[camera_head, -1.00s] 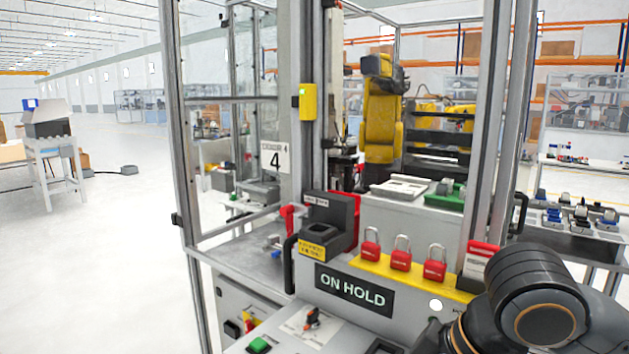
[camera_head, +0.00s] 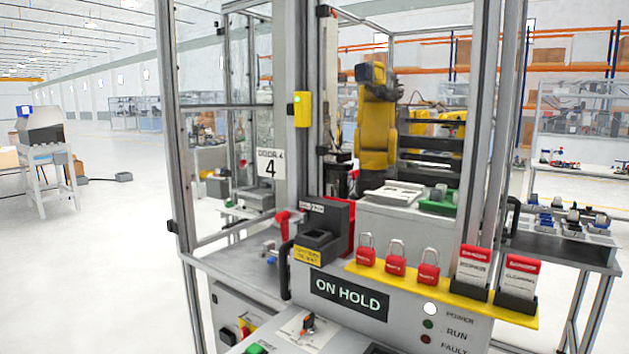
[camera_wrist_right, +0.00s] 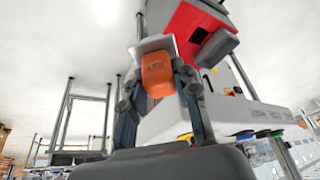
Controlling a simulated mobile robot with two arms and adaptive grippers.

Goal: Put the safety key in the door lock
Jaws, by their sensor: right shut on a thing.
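My right gripper (camera_wrist_right: 160,100) is in the right wrist view, shut on an orange piece with small dark lettering (camera_wrist_right: 158,75), which I take for the safety key. A pale flat plate (camera_wrist_right: 153,46) shows at its far end. A red housing with a dark square opening (camera_wrist_right: 193,32) is beyond and to the right, apart from the orange piece; I cannot tell if it is the door lock. In the head view, a yellow box (camera_head: 303,109) is on the door post above the "4" sign (camera_head: 271,165). Neither gripper shows in the head view.
A dark grey holder (camera_head: 322,235) with a yellow label stands on the bench. Several red padlocks (camera_head: 397,262) and two red-topped tag holders (camera_head: 474,268) line the yellow shelf. Cell posts and glass panels stand around.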

